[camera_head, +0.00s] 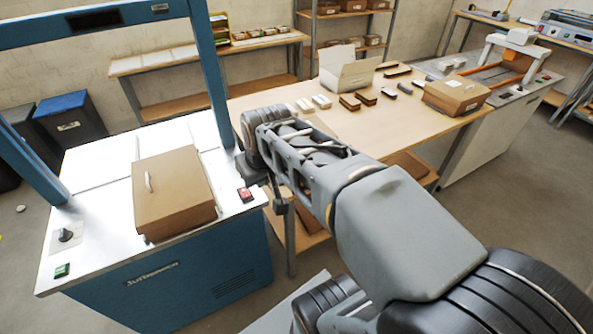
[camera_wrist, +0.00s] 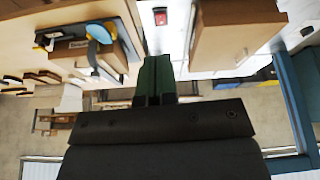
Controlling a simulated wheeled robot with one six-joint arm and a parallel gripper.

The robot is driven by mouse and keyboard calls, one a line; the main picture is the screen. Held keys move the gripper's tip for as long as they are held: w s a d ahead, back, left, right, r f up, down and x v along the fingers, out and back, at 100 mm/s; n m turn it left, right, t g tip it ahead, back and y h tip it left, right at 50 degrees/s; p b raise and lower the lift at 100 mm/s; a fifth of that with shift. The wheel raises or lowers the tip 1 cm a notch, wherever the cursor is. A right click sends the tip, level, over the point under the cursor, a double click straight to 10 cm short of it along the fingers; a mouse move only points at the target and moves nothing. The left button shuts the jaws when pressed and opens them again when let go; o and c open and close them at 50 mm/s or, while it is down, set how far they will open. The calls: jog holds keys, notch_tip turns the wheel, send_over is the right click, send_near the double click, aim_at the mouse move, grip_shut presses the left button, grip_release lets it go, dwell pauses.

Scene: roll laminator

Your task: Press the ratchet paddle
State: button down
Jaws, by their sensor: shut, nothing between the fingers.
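I cannot pick out a ratchet paddle in either view. In the wrist view my gripper (camera_wrist: 153,62) shows as dark green fingers, closed together and empty. Beyond the fingertips, apart from them, is a red switch (camera_wrist: 160,16) on a white surface. In the head view this red switch (camera_head: 246,194) sits at the right edge of the blue machine's white top (camera_head: 95,165). A brown carton (camera_head: 172,190) with a pale handle lies on that top. It also shows right of the fingers in the wrist view (camera_wrist: 225,30). My arm hides part of the head view.
The machine's blue frame (camera_head: 212,75) rises over its top. A black knob (camera_head: 66,236) and green switch (camera_head: 62,270) are at its front left. A wooden table (camera_head: 335,118) holds an open white box (camera_head: 350,70) and several small items. A grey machine (camera_head: 500,105) stands at right.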

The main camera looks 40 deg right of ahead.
jog(key=w+d+f+b, duration=0.1)
jog(key=w+d+f, duration=0.1)
jog(key=w+d, duration=0.3)
jog(key=w+d+f+m+g+b, duration=0.1)
jog(key=w+d, duration=0.4)
jog(key=d, duration=0.9)
jog(key=shift+b+x, duration=0.4)
jog(key=shift+x, duration=0.45)
jog(key=x, duration=0.4)
jog(key=p+x, duration=0.1)
jog(key=x, duration=0.3)
jog(key=s+p+x, duration=0.1)
jog(key=x, duration=0.3)
jog(key=shift+f, duration=0.1)
jog(key=shift+s+f, duration=0.15)
jog(key=shift+f, duration=0.85)
